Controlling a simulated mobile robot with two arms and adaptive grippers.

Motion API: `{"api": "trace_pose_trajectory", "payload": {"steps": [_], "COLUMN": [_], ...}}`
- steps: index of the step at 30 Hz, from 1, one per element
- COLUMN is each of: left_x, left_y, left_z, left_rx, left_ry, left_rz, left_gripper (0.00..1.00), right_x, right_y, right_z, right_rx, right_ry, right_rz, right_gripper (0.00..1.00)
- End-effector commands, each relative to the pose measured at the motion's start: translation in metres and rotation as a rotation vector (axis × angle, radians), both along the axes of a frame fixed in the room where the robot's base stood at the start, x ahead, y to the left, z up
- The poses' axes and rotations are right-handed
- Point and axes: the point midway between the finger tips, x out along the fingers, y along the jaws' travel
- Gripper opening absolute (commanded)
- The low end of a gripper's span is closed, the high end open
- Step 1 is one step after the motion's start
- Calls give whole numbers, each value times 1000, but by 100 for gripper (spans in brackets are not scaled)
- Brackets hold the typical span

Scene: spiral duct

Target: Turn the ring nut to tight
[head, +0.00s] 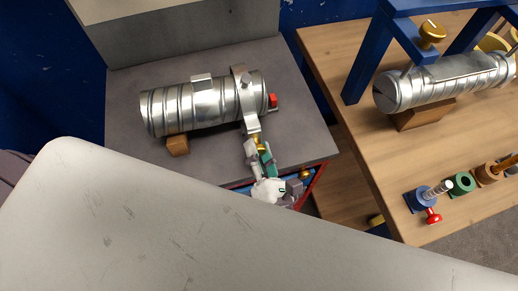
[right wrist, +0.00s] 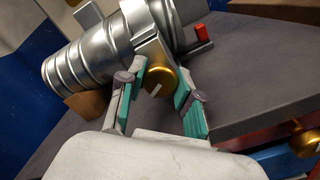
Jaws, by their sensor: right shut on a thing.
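A silver spiral duct (head: 190,108) lies on the grey bench (head: 123,145), with a metal clamp ring (head: 249,112) around its right part. The gold ring nut (right wrist: 160,82) sits at the near foot of the clamp and carries a pale line on its face. In the head view only a bit of the nut (head: 260,140) shows beside my fingers. My right gripper (right wrist: 162,78), with green finger pads, has one finger on each side of the nut and is shut on it. It also shows in the head view (head: 261,152). My left gripper is out of view.
A brown wooden block (head: 177,146) supports the duct. A small red piece (head: 272,100) is at the duct's right end. A wooden table (head: 350,140) at right holds another duct (head: 430,85), a blue frame (head: 360,75) and several coloured fittings. My pale arm link covers the foreground.

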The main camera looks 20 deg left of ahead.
Motion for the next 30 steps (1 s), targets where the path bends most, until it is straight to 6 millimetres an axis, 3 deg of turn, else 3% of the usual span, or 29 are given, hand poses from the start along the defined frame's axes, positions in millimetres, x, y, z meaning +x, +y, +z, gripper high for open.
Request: {"api": "trace_pose_trajectory", "payload": {"steps": [12,29,30], "left_x": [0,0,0], "left_y": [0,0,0], "left_z": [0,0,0], "left_rx": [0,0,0], "left_ry": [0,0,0], "left_rz": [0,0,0], "left_gripper": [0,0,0], "right_x": [-1,-1,-1], "right_y": [0,0,0], "right_z": [-2,-3,-3], "right_rx": [158,180,180], "right_ry": [113,128,128], "right_rz": [-1,0,0], "right_gripper": [0,0,39]}}
